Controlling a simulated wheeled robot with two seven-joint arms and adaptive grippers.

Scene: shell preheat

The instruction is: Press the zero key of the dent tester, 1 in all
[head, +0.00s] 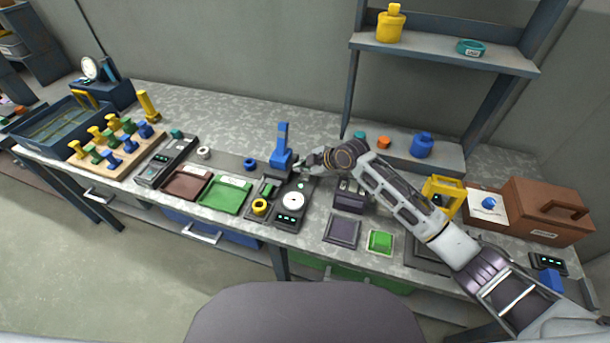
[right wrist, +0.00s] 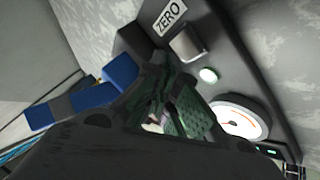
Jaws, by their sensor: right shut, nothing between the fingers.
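The dent tester (head: 265,215) is a dark unit on the bench with a blue upright part (head: 282,145), a round white dial (head: 293,201) and a small lit display. In the right wrist view, the ZERO label (right wrist: 168,16) sits beside a grey key (right wrist: 187,43), with a glowing light (right wrist: 208,75) and the dial (right wrist: 238,120) nearby. My right gripper (head: 305,166) is shut and empty at the back of the tester, close to the blue part. Its fingers (right wrist: 178,112) show below the key in the wrist view, apart from it in the picture; contact cannot be told. My left gripper is not in view.
Left of the tester lie a green tray (head: 224,195) and a brown tray (head: 187,183). A dark square pad (head: 342,231) and a green block (head: 380,241) lie to the right. A shelf (head: 440,53) stands behind.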

